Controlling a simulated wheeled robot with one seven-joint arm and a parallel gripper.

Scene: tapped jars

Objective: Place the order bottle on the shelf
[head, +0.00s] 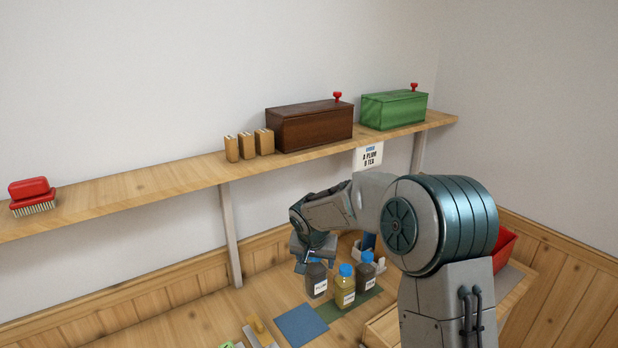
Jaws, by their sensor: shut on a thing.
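My gripper (311,257) reaches down over the worktable and is shut on a dark bottle (317,281) with a white label. The gripper hides this bottle's cap. A yellow bottle (345,290) with a blue cap stands close to its right. Another dark bottle (366,276) with a blue cap stands behind that, beside my arm. The labels are too small to read surely, so I cannot tell which is the order bottle. The wooden shelf (140,187) runs along the wall above. An order card (368,157) hangs below its front edge, with text like "PLUM".
On the shelf stand a red brush (32,193), several small tan boxes (247,144), a brown box (310,128) and a green box (394,109). The shelf is clear between brush and tan boxes. A blue mat (300,326) and a red bin (504,247) are on the worktable.

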